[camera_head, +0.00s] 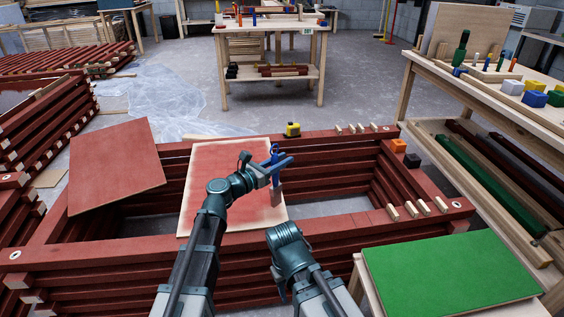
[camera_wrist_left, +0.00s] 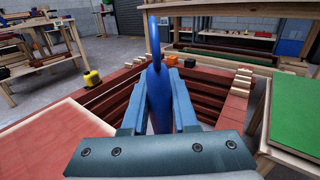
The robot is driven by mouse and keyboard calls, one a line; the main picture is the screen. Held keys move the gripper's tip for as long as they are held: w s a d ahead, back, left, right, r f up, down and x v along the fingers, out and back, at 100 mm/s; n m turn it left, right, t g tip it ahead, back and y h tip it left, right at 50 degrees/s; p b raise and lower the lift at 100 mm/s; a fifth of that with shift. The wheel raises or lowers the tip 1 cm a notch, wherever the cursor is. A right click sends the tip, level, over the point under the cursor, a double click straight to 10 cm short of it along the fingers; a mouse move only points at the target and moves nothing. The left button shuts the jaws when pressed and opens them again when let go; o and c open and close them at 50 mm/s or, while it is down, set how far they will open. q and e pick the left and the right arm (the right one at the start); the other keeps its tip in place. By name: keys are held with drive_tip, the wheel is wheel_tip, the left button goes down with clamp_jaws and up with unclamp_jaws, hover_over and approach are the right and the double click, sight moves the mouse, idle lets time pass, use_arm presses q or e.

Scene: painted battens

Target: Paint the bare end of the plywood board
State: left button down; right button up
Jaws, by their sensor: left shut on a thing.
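The plywood board (camera_head: 212,172) lies across the red batten frame in the head view. Most of its face is red, with pale wood along its far edge and patchy pale areas toward its near and right edges. My left gripper (camera_head: 277,168) is above the board's right side, shut on a blue-handled brush (camera_head: 276,188). The brush's brownish head points down near the board's right edge; I cannot tell whether it touches. In the left wrist view the blue handle stands between the fingers (camera_wrist_left: 159,100), and a red board surface (camera_wrist_left: 50,150) shows at left. My right gripper is not seen.
Stacked red battens (camera_head: 340,222) form an open frame around the board. Another red board (camera_head: 115,165) rests at left. A green board (camera_head: 450,275) lies at front right. A yellow item (camera_head: 293,130), an orange block (camera_head: 399,146) and small wood blocks sit on the battens.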

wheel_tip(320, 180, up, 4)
drive_tip(key=p, duration=0.3)
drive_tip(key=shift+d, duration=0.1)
idle(0.7)
